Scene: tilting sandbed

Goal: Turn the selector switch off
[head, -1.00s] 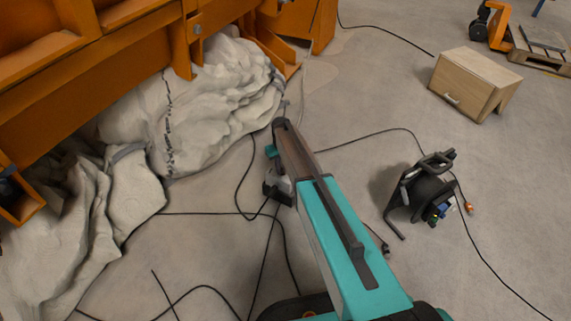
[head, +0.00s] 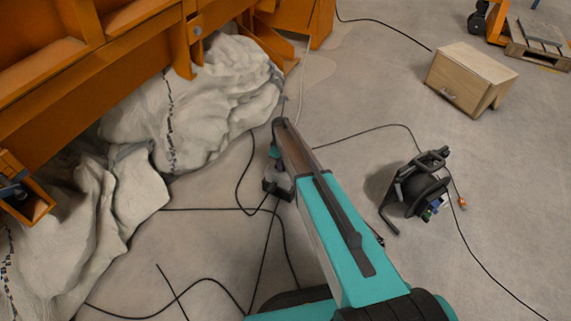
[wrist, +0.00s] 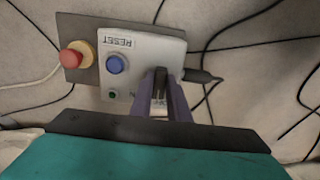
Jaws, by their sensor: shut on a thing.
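The selector switch (wrist: 160,78) is a dark knob on the grey face of a control box (wrist: 132,84), seen in the wrist view. My gripper (wrist: 160,92) is shut on the knob, a purple-grey finger on each side of it. The fingers hide part of the knob and any marking beneath it. The same face carries a blue button (wrist: 116,64) under the word RESET and a small green button (wrist: 113,95). A red mushroom button (wrist: 76,57) on a yellow ring sits at the left. In the head view the box (head: 279,183) is partly hidden by my arm.
Black cables (head: 205,210) cross the floor around the box. A cable reel (head: 420,187) and a wooden cabinet (head: 470,78) stand to the right. The orange frame (head: 70,105) and pale crumpled sacking (head: 215,105) fill the left.

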